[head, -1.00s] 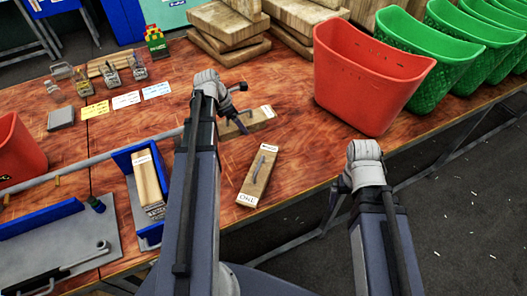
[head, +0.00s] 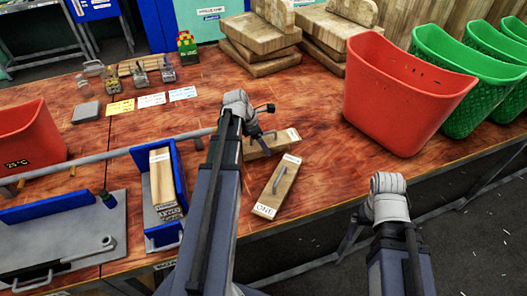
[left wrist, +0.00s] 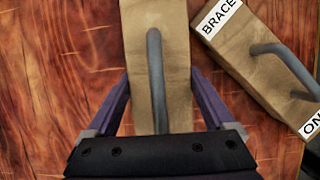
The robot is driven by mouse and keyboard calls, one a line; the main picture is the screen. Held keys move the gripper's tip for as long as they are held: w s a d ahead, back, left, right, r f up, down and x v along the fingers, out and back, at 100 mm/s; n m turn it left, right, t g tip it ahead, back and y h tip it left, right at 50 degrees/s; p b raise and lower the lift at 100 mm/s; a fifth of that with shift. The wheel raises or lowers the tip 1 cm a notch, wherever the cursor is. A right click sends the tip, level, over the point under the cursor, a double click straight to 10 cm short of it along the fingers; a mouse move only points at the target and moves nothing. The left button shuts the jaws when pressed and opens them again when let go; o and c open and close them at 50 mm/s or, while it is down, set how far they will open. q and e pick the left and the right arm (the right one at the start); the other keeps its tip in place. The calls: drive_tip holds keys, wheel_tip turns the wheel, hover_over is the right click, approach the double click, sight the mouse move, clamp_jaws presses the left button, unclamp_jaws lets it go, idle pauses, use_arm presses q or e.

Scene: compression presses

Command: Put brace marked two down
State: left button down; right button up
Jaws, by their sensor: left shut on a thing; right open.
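My left gripper (head: 262,133) is shut on a wooden brace (head: 284,137) with a grey handle and a white label too small to read. In the left wrist view this brace (left wrist: 175,14) lies between the two purple fingers (left wrist: 160,110). It is at or very near the tabletop; I cannot tell if it touches. A second wooden brace (head: 270,200), labelled ONE, lies on the table nearer to me. It shows at right in the left wrist view (left wrist: 245,62). My right gripper (head: 388,200) is open and empty beyond the table's front edge, its fingertips mostly hidden.
A blue-walled fixture (head: 181,178) holding a wooden block stands left of my left arm. A grey press plate (head: 70,240) lies at far left. A red bin (head: 405,95) stands at right, green bins (head: 460,65) behind it. Stacked boards (head: 255,50) stand at the back.

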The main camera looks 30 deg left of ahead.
use_arm(q)
drive_tip(key=shift+f+b, duration=1.25)
drive_tip(key=shift+f, duration=0.35)
drive_tip(key=shift+f, duration=0.2)
unclamp_jaws()
drive_tip(key=shift+r, duration=0.25)
